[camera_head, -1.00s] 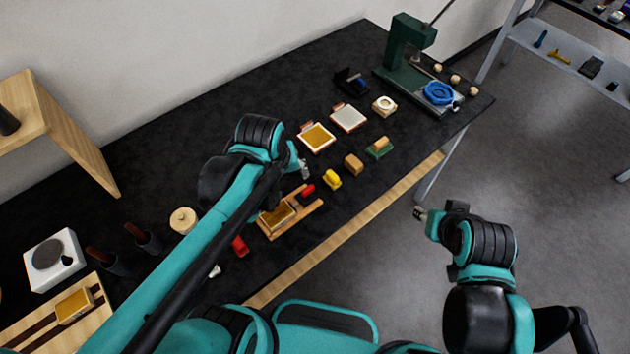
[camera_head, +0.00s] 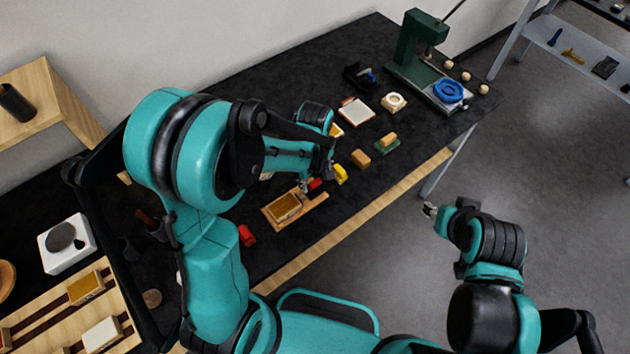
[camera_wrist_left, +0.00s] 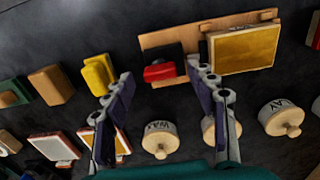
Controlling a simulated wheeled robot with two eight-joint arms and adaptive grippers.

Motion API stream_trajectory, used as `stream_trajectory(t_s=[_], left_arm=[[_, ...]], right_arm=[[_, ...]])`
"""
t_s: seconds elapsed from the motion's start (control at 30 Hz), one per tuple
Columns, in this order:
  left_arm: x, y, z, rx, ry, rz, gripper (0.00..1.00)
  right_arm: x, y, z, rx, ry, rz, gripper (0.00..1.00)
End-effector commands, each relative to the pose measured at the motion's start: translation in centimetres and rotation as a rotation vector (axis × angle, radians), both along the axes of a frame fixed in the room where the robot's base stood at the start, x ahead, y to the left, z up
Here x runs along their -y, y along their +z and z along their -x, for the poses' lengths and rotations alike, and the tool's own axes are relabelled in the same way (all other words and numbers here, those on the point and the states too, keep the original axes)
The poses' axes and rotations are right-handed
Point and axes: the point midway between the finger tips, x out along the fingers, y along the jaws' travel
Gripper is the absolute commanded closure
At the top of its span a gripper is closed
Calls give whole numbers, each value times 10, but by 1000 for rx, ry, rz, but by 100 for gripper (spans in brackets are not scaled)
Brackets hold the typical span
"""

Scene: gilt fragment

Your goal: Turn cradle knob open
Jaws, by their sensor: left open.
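The wooden cradle (camera_head: 318,199) lies on the black table, with a gold-faced block (camera_head: 284,207) seated in it. Its red knob (camera_head: 314,184) is at the far end. In the left wrist view the cradle (camera_wrist_left: 190,38) spans the top, with the gold block (camera_wrist_left: 243,50) at right and the red knob (camera_wrist_left: 160,71) on a dark mount. My left gripper (camera_wrist_left: 163,88) is open, and the knob appears between its two fingertips; I cannot tell whether they touch it. My right gripper (camera_head: 430,210) is off the table's front edge, too small to read.
A yellow block (camera_head: 340,174) and a tan block (camera_head: 360,158) stand close beyond the cradle. A red piece (camera_head: 247,235) lies on its near side. Lidded jars (camera_wrist_left: 159,141) line up behind. A green press (camera_head: 418,45) stands at the far end.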

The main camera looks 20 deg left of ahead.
Motion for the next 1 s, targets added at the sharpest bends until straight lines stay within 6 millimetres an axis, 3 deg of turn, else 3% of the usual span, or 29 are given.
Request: stream_trajectory(t_s=[0.13,0.4,0.6,1.0], left_arm=[[0,-10,0,0,0,0,43],[0,-10,0,0,-1,0,46],[0,-10,0,0,-1,0,93],[0,-11,0,0,-55,0,93]], right_arm=[[0,-3,0,0,0,0,60],[0,-3,0,0,0,0,60],[0,-3,0,0,0,0,60],[0,-5,0,0,0,0,60]])
